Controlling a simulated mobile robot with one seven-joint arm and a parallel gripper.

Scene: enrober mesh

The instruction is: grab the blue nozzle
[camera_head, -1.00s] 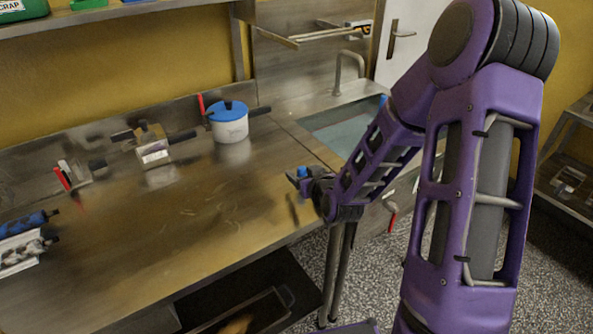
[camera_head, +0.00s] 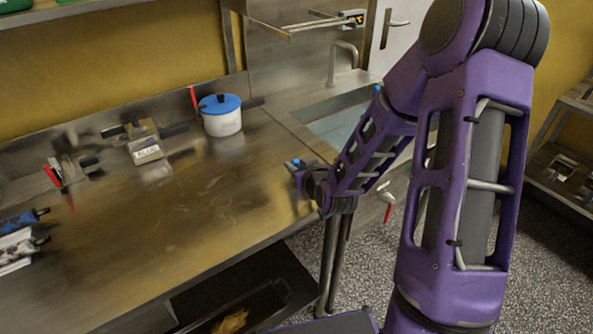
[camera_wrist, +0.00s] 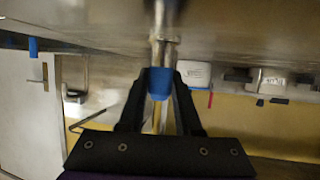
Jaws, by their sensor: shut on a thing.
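The blue nozzle (camera_wrist: 157,82) is between the two dark fingers of my gripper (camera_wrist: 160,76) in the wrist view. The fingers are shut on it. A shiny metal stem runs upward in that picture from the blue part. In the head view, a bit of the blue nozzle (camera_head: 297,163) shows at the tip of my gripper (camera_head: 296,170), over the right front edge of the steel table. The wrist and arm cover part of the gripper there.
The steel table (camera_head: 170,225) has a clear middle. A white pot with a blue lid (camera_head: 222,122) stands at its back, near a sink (camera_head: 340,122). A small metal unit (camera_head: 145,147) and blue-and-white items (camera_head: 18,240) are to the left. A dark lower shelf (camera_head: 205,295) is below.

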